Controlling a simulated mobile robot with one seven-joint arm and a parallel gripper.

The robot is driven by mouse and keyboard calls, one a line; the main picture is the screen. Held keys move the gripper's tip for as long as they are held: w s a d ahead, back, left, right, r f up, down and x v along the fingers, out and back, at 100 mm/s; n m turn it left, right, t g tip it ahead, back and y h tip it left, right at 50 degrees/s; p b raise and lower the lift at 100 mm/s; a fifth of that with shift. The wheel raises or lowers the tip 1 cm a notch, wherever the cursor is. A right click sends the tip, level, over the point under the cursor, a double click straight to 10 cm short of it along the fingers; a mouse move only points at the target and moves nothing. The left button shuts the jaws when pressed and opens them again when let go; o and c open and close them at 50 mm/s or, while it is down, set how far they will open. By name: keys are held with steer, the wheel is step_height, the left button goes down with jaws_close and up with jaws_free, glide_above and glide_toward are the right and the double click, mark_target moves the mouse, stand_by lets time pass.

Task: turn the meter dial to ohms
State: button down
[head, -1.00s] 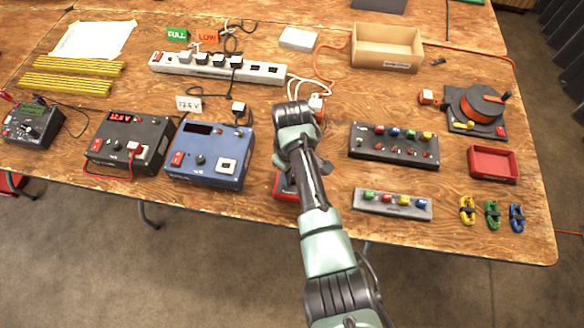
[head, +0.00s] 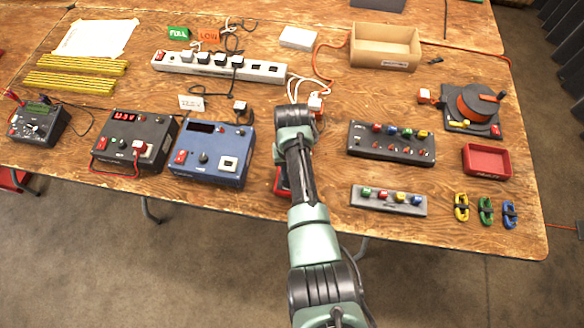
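My arm reaches up from the bottom middle over the table, right of the blue charger box and well away from the meter. My gripper is hidden behind my own arm links, so its fingers do not show.
A dark charger (head: 133,138) with a lit red display and a blue charger (head: 211,151) stand between the meter and my arm. A white power strip (head: 222,67) lies behind them. A red object (head: 281,182) lies partly under my arm. Grey connector blocks (head: 391,143) stand to the right.

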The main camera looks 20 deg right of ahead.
steer(key=shift+w, duration=0.1)
stand_by(0.4)
steer(key=c, duration=0.6)
jaws_free()
steer(key=shift+r, duration=0.1)
step_height(320, 180, up, 13)
steer(key=shift+p, duration=0.4)
